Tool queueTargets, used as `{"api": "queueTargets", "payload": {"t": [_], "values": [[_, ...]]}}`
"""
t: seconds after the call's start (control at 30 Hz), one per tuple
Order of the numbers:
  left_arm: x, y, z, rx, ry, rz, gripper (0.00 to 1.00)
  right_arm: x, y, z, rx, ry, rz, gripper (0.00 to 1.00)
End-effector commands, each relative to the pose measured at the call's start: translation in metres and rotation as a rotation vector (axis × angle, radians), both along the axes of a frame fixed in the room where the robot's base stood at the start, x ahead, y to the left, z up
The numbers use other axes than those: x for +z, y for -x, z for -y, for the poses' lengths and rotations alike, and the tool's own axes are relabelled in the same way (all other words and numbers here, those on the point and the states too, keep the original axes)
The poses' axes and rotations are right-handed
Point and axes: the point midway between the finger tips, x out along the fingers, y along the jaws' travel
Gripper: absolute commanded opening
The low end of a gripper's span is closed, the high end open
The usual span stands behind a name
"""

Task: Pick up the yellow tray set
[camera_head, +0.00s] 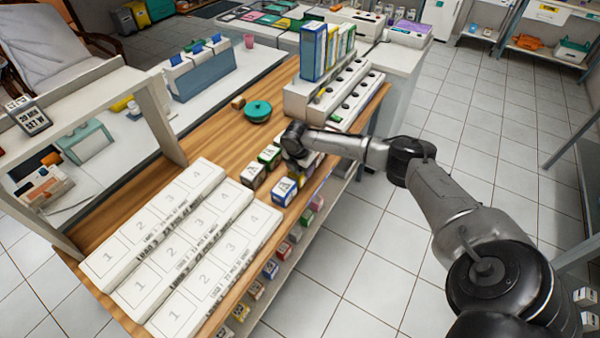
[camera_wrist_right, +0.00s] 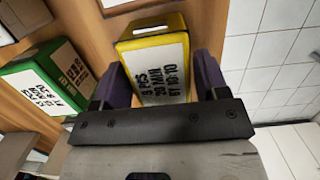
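The yellow tray set (camera_wrist_right: 158,68) shows in the right wrist view as a small yellow box with a white label in black print. My right gripper (camera_wrist_right: 162,80) has its two purple fingers apart, one on each side of this box. The left finger is close against its edge, and a thin gap shows at the right finger. In the head view my right gripper (camera_head: 298,150) is low over the middle of the wooden table and hides the yellow box. My left gripper is not in view.
A green box (camera_wrist_right: 38,78) lies left of the yellow one, and it also shows in the head view (camera_head: 270,156). Other small boxes (camera_head: 285,190) stand close by. White numbered trays (camera_head: 190,235), a teal lidded pot (camera_head: 257,111) and a white rack (camera_head: 340,95) surround them.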

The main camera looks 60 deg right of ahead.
Motion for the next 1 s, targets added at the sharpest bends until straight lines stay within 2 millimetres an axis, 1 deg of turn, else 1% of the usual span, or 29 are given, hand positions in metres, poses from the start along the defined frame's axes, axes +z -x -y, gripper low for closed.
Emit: {"api": "queueTargets", "payload": {"t": [0.03,0.4,0.63,0.77,0.87,1.0], "values": [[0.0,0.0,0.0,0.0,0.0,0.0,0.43,0.0,0.0,0.0,0.0,0.0,0.0,0.62],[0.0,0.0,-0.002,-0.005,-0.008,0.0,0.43,0.0,0.0,0.0,0.0,0.0,0.0,0.28],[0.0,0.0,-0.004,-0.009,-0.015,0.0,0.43,0.001,0.0,0.0,-0.001,0.0,0.001,0.28],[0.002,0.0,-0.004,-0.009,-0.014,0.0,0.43,0.007,0.0,0.001,-0.001,0.0,0.001,0.28],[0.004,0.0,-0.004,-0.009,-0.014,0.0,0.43,0.016,-0.001,0.001,-0.001,0.001,0.003,0.28],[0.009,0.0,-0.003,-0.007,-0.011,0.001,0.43,0.036,-0.001,0.001,0.0,0.001,0.004,0.28]]}}
